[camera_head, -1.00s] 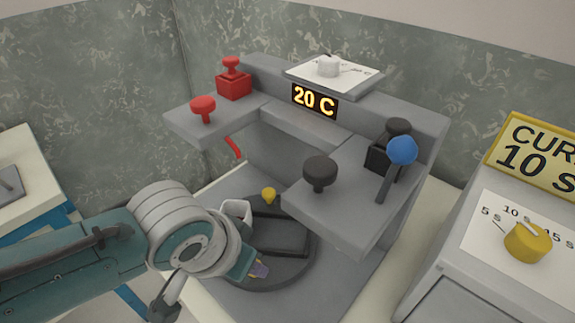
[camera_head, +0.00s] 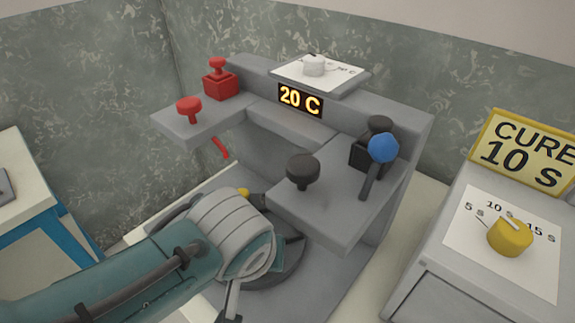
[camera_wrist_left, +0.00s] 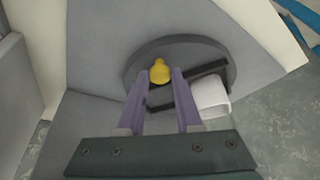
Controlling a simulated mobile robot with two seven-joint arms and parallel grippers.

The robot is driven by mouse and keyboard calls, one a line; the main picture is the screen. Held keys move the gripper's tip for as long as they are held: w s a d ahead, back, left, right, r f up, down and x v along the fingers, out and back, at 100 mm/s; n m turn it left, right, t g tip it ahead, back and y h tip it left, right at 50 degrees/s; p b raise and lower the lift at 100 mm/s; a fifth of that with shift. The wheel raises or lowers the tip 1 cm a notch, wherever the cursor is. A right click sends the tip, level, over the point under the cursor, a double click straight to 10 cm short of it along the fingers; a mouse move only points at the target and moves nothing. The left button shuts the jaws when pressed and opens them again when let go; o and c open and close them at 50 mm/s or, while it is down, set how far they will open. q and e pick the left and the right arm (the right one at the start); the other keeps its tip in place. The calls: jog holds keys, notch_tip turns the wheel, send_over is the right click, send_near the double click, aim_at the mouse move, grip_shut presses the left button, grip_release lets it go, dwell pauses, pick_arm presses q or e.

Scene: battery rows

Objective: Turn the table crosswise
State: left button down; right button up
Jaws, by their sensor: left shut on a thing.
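The round dark grey table (camera_head: 283,270) lies on the base plate of the grey machine, mostly hidden behind my left arm in the head view. In the left wrist view the table (camera_wrist_left: 140,72) shows with a black bar-like frame (camera_wrist_left: 205,74) and a white block (camera_wrist_left: 211,97) on it. A yellow knob (camera_wrist_left: 160,70) stands near its edge; its top also shows in the head view (camera_head: 243,191). My left gripper (camera_wrist_left: 166,78) has its purple fingers on either side of the yellow knob, shut on it. My right gripper is in neither view.
Above the table, the machine's grey shelves carry red knobs (camera_head: 188,108), a black knob (camera_head: 303,171) and a blue-tipped lever (camera_head: 382,150). A display (camera_head: 300,100) reads 20 C. A cure box (camera_head: 494,250) with a yellow dial (camera_head: 510,237) stands at the right.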

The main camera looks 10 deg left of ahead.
pick_arm(q)
jog(key=shift+d, duration=0.1)
dwell(0.3)
jog(key=c, duration=0.6)
grip_release()
jog(key=shift+w, duration=0.1)
jog(key=p+v, duration=0.4)
jog(key=v, duration=0.6)
jog(key=shift+d+p, duration=0.1)
jog(key=shift+p, duration=0.3)
jog(key=shift+f, duration=0.1)
